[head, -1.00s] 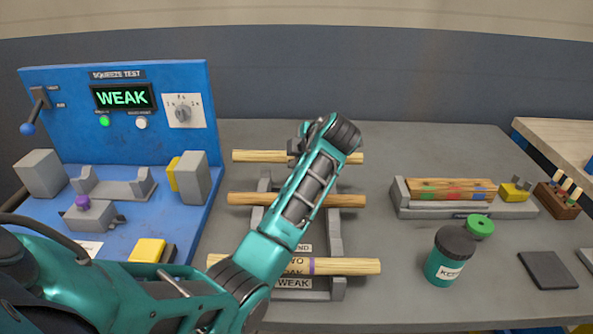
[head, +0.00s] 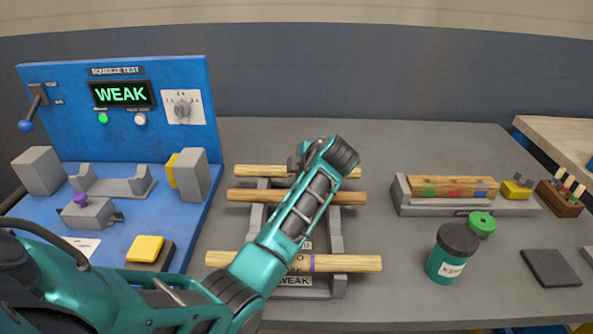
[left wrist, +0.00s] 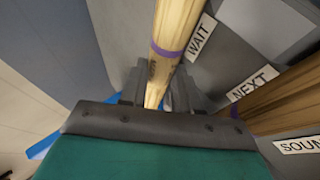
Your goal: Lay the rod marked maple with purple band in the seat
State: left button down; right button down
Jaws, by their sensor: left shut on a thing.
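My left gripper (left wrist: 152,92) is shut on a pale rod (left wrist: 172,32) with a purple band; dark marking near the jaws is unreadable. In the head view this is the rear rod (head: 258,171), its middle hidden by my left gripper (head: 298,162). It lies level at the rear of the grey rack (head: 336,240), close to the label WAIT (left wrist: 200,38); I cannot tell whether it touches the rack. A grey cradle with two notched ends (head: 118,187), likely the seat, is empty on the blue squeeze tester (head: 190,100). My right gripper is out of view.
A browner rod (head: 240,196) and a front rod with a purple band (head: 350,263) lie on the rack. The tester reads WEAK (head: 122,94). A teal jar (head: 445,265), green ring (head: 482,222) and grey tray (head: 480,208) stand to the right.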

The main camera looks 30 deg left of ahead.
pick_arm(q)
jog(key=c, duration=0.8)
grip_release()
jog(key=shift+f, duration=0.15)
jog(key=shift+r, duration=0.3)
jog(key=shift+r+p, duration=0.55)
jog(key=shift+p, duration=0.15)
jog(key=v, duration=1.1)
jog(key=shift+s+d+r, duration=0.15)
jog(key=shift+s+d, duration=0.05)
jog(key=shift+d, duration=0.15)
